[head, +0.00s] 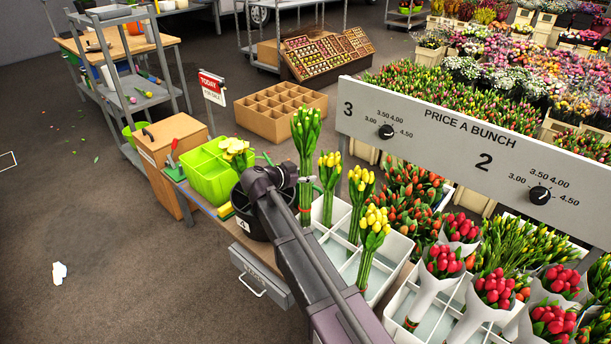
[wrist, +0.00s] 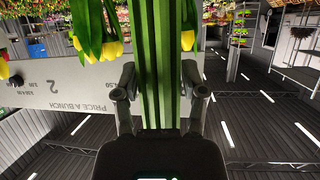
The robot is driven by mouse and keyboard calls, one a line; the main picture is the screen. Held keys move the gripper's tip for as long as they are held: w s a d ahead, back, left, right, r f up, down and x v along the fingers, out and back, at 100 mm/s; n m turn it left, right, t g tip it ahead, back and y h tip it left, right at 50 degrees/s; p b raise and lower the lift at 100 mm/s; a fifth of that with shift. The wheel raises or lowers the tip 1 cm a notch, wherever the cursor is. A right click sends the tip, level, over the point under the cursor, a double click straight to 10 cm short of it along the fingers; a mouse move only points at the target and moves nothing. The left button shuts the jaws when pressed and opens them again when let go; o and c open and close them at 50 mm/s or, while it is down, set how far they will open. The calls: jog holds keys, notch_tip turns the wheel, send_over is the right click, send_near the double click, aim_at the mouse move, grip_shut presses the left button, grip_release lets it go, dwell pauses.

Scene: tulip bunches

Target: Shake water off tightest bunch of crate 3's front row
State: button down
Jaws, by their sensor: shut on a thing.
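My gripper (head: 305,180) is shut on a tall bunch of tightly closed, mostly green tulips (head: 306,130). The bunch is upright, and its heads stand higher than the bunches beside it. Its stem ends show near the left end of the white divided crate (head: 401,243) by the sign's 3; I cannot tell how far they clear it. In the wrist view the green stems (wrist: 160,60) run between both fingers. Three yellow bunches stand in the crate: one (head: 330,172) close right of the held bunch, another (head: 361,188) farther right, and one (head: 373,228) nearer.
A price sign (head: 470,150) spans behind the crates. A black bucket (head: 248,222) and green bin (head: 208,172) stand left of the crate. Wrapped red bunches (head: 495,288) fill the crate at right. Open floor (head: 130,260) lies left.

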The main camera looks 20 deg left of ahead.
aim_at(300, 161)
jog(key=shift+r, duration=0.1)
notch_tip(300, 161, up, 5)
jog(key=p, duration=0.5)
dwell(0.3)
notch_tip(300, 161, down, 5)
jog(key=b, duration=0.5)
dwell(0.4)
